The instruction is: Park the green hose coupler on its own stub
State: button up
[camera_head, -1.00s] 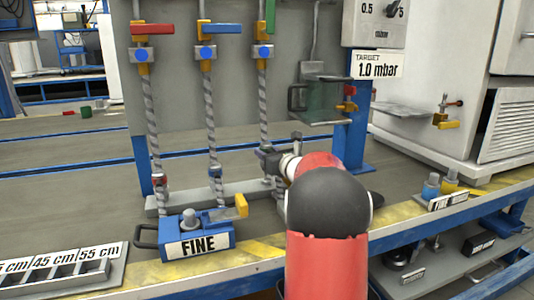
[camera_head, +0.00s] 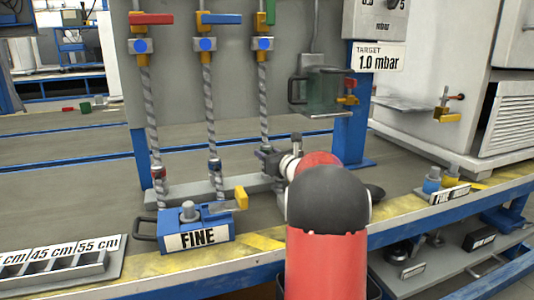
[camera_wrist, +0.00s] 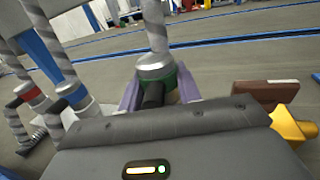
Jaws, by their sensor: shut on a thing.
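The green hose coupler (camera_wrist: 183,78) hangs at the lower end of the right-hand braided hose (camera_head: 264,110). In the wrist view, my gripper (camera_wrist: 158,95) has its purple fingers on both sides of the coupler and is shut on it. Part of its green band shows beside a black piece; its lower end is hidden by my wrist housing. In the head view, my gripper (camera_head: 272,160) is at the hose end, close above the rear of the bench, and my arm hides much of that area. I cannot pick out the green coupler's own stub.
The red-banded coupler (camera_head: 158,173) and blue-banded coupler (camera_head: 215,166) hang on hoses to the left, near a grey rail (camera_head: 180,195). A glass jar (camera_head: 325,92) is behind, to the right.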

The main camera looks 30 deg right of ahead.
jog(key=shift+f, duration=1.1)
jog(key=o, duration=1.2)
jog(key=shift+c, duration=0.2)
jog(key=shift+s, duration=0.15)
jog(key=s, duration=0.7)
jog(key=shift+s, duration=0.3)
